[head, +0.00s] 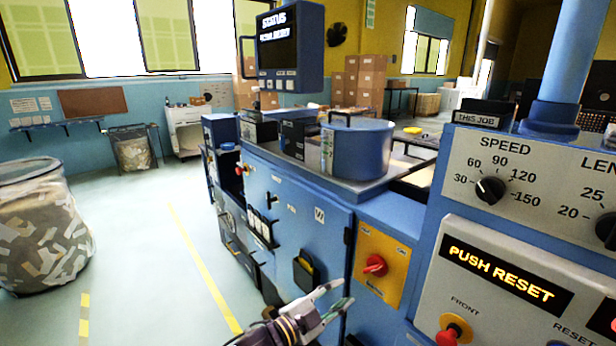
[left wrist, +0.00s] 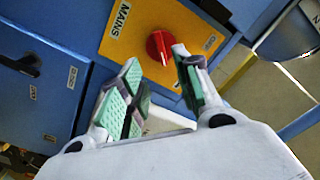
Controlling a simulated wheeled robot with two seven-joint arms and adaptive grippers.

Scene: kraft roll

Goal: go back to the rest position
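My left gripper (head: 337,294) is at the bottom middle of the head view, in front of the blue machine (head: 310,215). Its two fingers are apart with nothing between them. In the left wrist view the open fingers (left wrist: 155,62) point toward the red MAINS knob (left wrist: 159,47) on its yellow plate (left wrist: 122,45). The knob also shows in the head view (head: 375,265), up and right of the fingertips. The fingers look apart from the knob, but the exact gap is unclear. My right gripper is not in view.
A control panel with a SPEED dial (head: 490,190) and a lit PUSH RESET display (head: 505,273) stands at right. A red FRONT button (head: 452,332) is below. A status screen (head: 284,48) hangs above. A scrap bin (head: 42,225) stands left; the floor between is clear.

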